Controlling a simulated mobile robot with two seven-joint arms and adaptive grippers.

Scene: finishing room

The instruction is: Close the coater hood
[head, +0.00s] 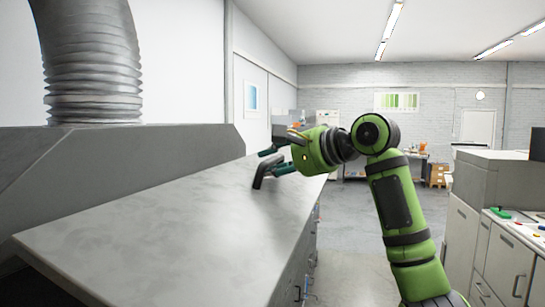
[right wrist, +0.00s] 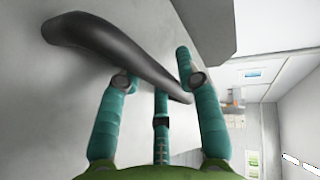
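The coater hood appears to be the large grey metal body with a broad flat panel (head: 150,220) filling the lower left of the head view. Whether it stands open or shut I cannot tell. A dark curved handle (head: 262,172) sits near the panel's right edge. In the right wrist view the handle (right wrist: 100,42) runs diagonally across a pale grey surface. My right gripper (head: 272,161) is at the handle. Its teal fingers (right wrist: 157,70) are spread, with the handle crossing between them; contact is unclear. My left gripper is not in view.
A ribbed silver duct (head: 92,60) rises behind the panel at the left. Grey cabinets (head: 490,215) stand at the right, with small coloured items on a counter. A workbench stands at the back wall.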

